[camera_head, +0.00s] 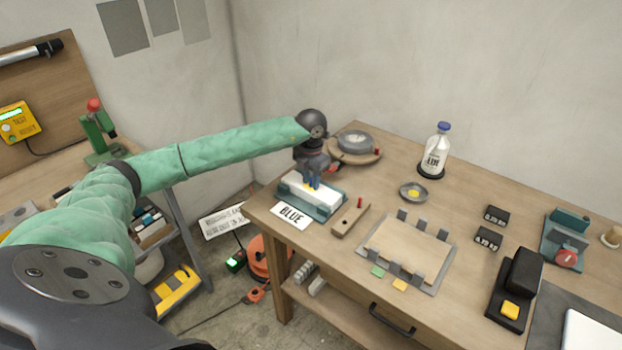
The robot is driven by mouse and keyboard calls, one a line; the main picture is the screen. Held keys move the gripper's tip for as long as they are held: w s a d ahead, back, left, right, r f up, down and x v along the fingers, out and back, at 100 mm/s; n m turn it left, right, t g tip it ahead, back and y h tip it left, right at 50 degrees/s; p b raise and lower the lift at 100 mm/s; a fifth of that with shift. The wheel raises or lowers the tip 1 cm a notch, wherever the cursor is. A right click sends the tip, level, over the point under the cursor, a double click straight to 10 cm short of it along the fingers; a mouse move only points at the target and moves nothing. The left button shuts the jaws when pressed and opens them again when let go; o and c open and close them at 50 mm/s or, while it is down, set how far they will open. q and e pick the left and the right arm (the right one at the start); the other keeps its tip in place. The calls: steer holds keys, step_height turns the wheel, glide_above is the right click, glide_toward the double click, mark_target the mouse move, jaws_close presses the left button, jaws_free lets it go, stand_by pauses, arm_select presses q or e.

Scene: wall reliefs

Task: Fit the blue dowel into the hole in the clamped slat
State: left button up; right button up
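My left gripper (313,177) points down over a white block in a teal holder (323,213), behind a card reading BLUE (291,216). Small blue shapes (313,183) show at its fingertips, at the block's top; I cannot tell fingers from dowel there, nor whether the gripper is open or shut. To the right of the holder lies a narrow wooden slat (343,222) with an upright red peg (360,203) and a dark spot that looks like a hole. A wide pale board (405,250) sits in a grey frame with several upright clamps. My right gripper is not in view.
A round grey dish on a wooden disc (370,157), a blue-capped bottle (436,150) and a small dish (413,192) stand behind. Black blocks (497,215), a teal fixture (566,240) and a black device with yellow button (515,290) are at right.

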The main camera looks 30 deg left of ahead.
mark_target(311, 178)
arm_select(q)
steer(key=shift+o, duration=0.2)
steer(key=shift+r, duration=0.1)
step_height(311, 178, up, 6)
steer(key=b, duration=0.2)
steer(key=shift+r+b, duration=0.1)
steer(key=shift+b, duration=0.25)
steer(key=shift+r, duration=0.7)
